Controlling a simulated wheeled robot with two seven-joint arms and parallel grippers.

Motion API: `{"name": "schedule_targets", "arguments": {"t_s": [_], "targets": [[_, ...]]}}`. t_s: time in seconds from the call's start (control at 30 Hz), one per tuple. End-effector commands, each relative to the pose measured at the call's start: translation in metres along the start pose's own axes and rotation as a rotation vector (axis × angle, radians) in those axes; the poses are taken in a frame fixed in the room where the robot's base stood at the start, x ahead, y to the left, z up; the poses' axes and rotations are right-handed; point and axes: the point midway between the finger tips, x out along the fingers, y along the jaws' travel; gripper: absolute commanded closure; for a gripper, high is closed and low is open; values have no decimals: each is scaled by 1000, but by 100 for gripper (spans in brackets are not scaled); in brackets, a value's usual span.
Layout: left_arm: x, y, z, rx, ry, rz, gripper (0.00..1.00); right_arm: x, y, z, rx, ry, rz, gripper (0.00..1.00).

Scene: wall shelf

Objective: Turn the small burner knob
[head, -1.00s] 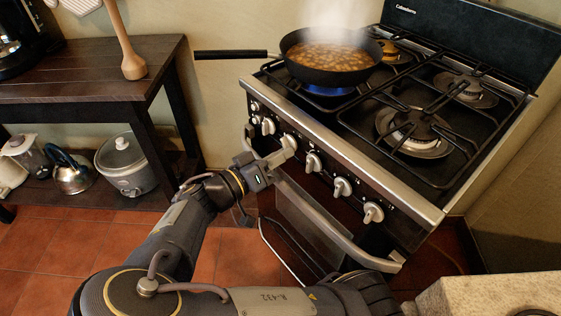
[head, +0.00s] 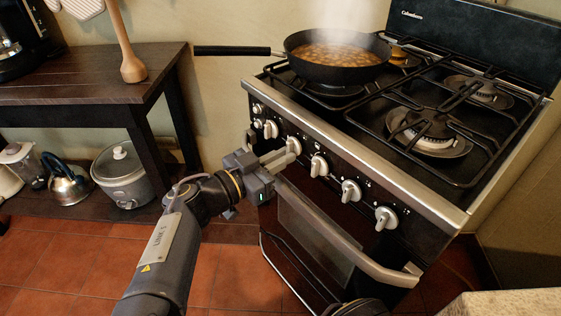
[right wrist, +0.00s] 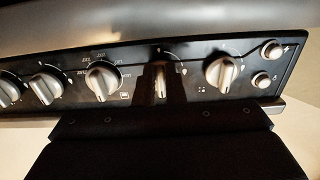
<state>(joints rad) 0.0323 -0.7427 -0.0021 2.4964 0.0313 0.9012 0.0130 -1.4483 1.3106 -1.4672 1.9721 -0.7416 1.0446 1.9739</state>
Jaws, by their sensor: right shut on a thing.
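The stove's front panel carries a row of silver knobs. My right gripper (head: 284,160) is shut on the second large knob from the left (head: 294,145), with its fingers at the knob's grip. In the right wrist view the dark fingers partly cover this held knob (right wrist: 161,86). The first knob (head: 271,129) is just left of it, and a third knob (head: 319,165) is just right of it. I cannot tell from the panel marks which knob is the small burner's. No flame shows under the pan (head: 337,70). My left gripper is not in view.
The steaming pan of food sits on the left burner, its long handle (head: 232,51) pointing left. The oven door handle (head: 345,240) runs below the knobs. A dark wooden table (head: 85,80) stands at the left, with a slow cooker (head: 122,178) on its lower shelf.

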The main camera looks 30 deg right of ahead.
Motion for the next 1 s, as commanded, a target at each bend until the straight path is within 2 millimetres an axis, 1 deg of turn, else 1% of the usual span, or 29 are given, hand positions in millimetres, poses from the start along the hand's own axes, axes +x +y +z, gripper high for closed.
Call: {"name": "schedule_targets", "arguments": {"t_s": [0.47,0.5,0.67,0.9,1.0], "targets": [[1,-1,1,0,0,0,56,0,0,0,17,-1,0,100],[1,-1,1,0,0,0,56,0,0,0,17,-1,0,89],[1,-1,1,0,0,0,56,0,0,0,16,-1,0,68],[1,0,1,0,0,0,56,0,0,0,16,0,0,68],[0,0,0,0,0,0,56,-4,-1,-1,16,1,-2,68]]}}
